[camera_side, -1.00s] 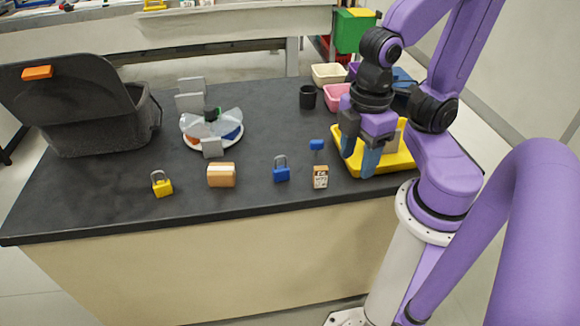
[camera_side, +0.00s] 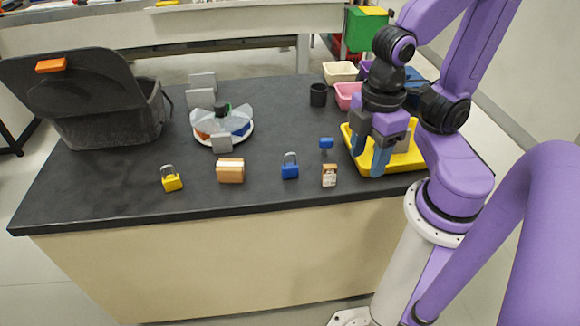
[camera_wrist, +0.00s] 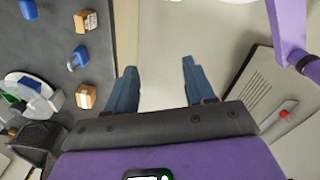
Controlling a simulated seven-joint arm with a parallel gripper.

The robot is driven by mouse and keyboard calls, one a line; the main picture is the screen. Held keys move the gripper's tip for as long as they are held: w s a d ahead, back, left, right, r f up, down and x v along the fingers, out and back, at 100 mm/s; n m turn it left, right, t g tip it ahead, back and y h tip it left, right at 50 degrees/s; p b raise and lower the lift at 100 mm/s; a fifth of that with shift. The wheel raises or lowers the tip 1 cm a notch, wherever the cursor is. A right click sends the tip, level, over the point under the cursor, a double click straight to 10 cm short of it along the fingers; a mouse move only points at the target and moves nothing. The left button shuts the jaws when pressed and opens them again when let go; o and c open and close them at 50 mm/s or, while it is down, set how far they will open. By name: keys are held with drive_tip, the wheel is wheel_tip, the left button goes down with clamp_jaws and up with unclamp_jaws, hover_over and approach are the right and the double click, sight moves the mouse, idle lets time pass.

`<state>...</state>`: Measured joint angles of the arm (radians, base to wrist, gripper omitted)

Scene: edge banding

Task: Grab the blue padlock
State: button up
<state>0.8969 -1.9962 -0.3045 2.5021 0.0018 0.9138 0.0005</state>
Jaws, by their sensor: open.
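The blue padlock (camera_side: 290,169) stands upright near the front edge of the dark table, with its shackle up. It also shows in the wrist view (camera_wrist: 76,62) at the left, outside the gap between my fingers. My gripper (camera_side: 369,162) is to the right of the padlock in the side view, in front of or over the yellow tray, with its fingers pointing down. In the wrist view the two blue fingers (camera_wrist: 159,68) are apart, with nothing between them. My gripper does not touch the padlock.
A small marked box (camera_side: 329,176) and a small blue object (camera_side: 326,142) lie between padlock and gripper. An orange-brown box (camera_side: 230,171) and yellow padlock (camera_side: 172,180) stand left. The yellow tray (camera_side: 405,162) is at right. A round divided tray (camera_side: 224,139) sits farther back.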

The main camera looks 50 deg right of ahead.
drive_tip(key=o, duration=0.4)
drive_tip(key=n+t+h, duration=0.9)
drive_tip(key=n+t, duration=0.1)
drive_tip(key=n, duration=0.5)
approach(288, 164)
drive_tip(key=x, duration=0.6)
drive_tip(key=shift+w+d+f, duration=0.15)
drive_tip(key=shift+f, duration=0.2)
drive_tip(key=x, duration=0.4)
drive_tip(key=shift+d+f, duration=0.15)
drive_tip(key=shift+f, duration=0.05)
drive_tip(key=shift+w+d+f, duration=0.2)
drive_tip(key=shift+w+d, duration=0.1)
